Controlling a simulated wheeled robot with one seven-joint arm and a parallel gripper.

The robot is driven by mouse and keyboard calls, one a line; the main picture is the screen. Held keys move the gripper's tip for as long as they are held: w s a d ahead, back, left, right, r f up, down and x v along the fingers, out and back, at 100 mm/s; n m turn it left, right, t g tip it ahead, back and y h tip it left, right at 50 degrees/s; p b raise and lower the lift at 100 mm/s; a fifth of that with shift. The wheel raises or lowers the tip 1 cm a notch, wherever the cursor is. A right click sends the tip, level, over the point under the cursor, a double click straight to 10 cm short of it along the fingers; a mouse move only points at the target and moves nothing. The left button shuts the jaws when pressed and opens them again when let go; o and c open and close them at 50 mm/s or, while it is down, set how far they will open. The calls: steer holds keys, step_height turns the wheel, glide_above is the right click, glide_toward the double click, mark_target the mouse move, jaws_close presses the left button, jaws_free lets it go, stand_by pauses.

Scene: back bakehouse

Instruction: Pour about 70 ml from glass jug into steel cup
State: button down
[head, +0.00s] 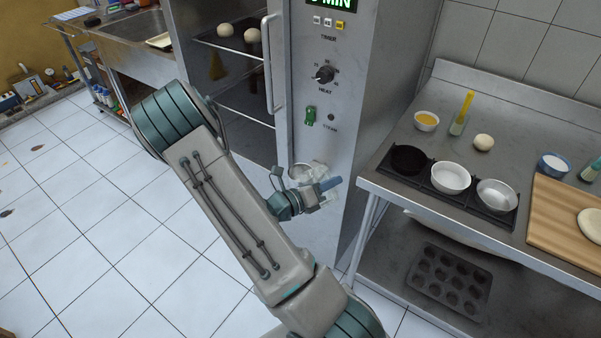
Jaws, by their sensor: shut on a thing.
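My gripper (325,186) is in front of the oven's control side, left of the steel table. It is shut on the glass jug (313,170), which is clear and hard to make out against the grey metal. My gripper and arm hide part of the jug. Its tilt and the level of liquid in it cannot be told. The steel cup (497,195) is the grey, shiny one at the right end of a black rack on the table. It stands upright, well to the right of the jug and apart from it.
The black rack (459,203) also holds a black cup (409,159) and a white cup (450,177). Behind are a yellow-filled bowl (426,120), a brush (462,113) and a dough ball (483,142). A wooden board (563,212) lies right. The oven (347,120) stands close behind my gripper.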

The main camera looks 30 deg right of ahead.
mark_target(337, 200)
steer(key=shift+f, duration=0.1)
stand_by(0.7)
steer(key=shift+s+f+m+b, duration=0.3)
steer(key=shift+f+m+b, duration=0.3)
steer(key=shift+b, duration=0.35)
steer(key=shift+s+f+m+b, duration=0.45)
steer(key=shift+f+m+b, duration=0.05)
steer(key=shift+b, duration=0.3)
steer(key=shift+s+f+m+b, duration=0.25)
steer(key=shift+s+m+b, duration=0.25)
steer(key=shift+b, duration=0.1)
steer(key=shift+s+f+m+b, duration=0.2)
steer(key=shift+s+m+b, duration=0.3)
steer(key=shift+b, duration=0.05)
steer(key=shift+s+a+f+m, duration=0.1)
steer(key=shift+s+f+m, duration=0.9)
steer(key=shift+m, duration=0.4)
steer(key=shift+s+f+m, duration=0.85)
steer(key=shift+f+m, duration=0.2)
steer(key=shift+m, duration=0.35)
